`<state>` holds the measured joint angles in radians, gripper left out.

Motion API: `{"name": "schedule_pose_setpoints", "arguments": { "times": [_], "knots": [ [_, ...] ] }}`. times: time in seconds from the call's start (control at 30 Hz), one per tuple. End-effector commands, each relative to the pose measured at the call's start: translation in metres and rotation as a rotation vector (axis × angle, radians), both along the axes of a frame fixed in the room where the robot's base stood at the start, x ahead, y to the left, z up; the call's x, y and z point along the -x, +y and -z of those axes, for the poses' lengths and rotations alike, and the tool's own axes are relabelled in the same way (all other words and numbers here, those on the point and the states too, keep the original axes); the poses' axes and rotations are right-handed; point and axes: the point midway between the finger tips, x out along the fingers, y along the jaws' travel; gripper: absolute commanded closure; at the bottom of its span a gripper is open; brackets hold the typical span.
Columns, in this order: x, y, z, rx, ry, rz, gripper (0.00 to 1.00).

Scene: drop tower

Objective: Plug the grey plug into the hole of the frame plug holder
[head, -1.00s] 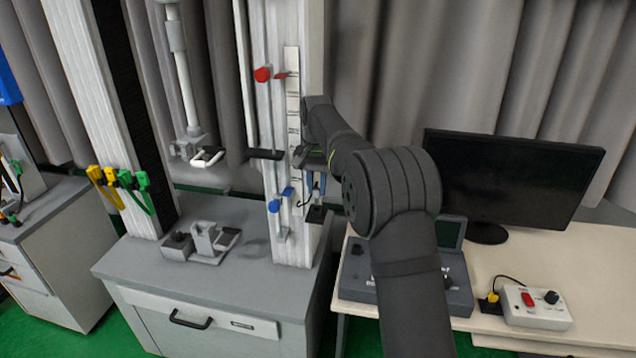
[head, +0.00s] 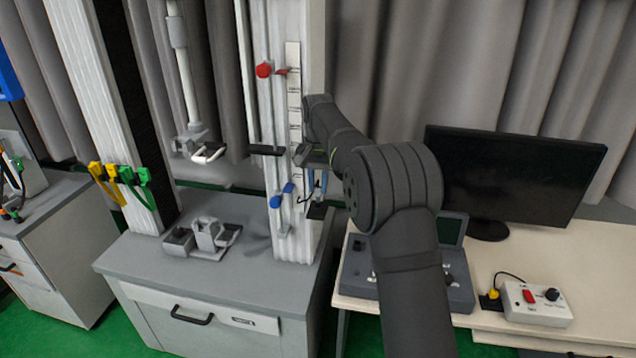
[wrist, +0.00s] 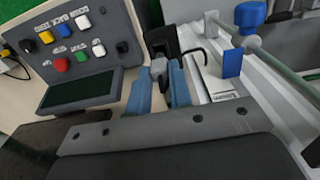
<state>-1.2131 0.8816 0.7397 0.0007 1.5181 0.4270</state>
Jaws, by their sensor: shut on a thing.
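My gripper (wrist: 160,84) has two blue fingers, and in the wrist view they are closed around a small grey plug (wrist: 158,67) whose end shows between the fingertips. Just beyond the plug is a black block (wrist: 163,40), which looks like the frame plug holder. A short black cable (wrist: 193,52) curves beside it. The plug's far end and the hole are not clear, so I cannot tell whether the plug touches the holder. In the head view my gripper (head: 317,182) is at the right side of the white column, just above the black block (head: 319,211).
The white column (head: 298,240) carries a red knob (head: 264,70) and a blue knob (head: 281,196). A control box (head: 462,295) and a monitor (head: 515,185) stand on the right table. A metal clamp (head: 205,237) sits on the grey cabinet at left.

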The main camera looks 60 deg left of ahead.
Motion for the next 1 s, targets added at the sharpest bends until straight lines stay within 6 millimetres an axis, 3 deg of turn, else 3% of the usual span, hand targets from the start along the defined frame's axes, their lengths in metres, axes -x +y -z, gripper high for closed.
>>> {"name": "schedule_pose_setpoints", "arguments": {
  "times": [1.0],
  "knots": [
    [0.0, 0.0, 0.028, 0.001, -0.001, 0.0, 0.94]
  ]
}}
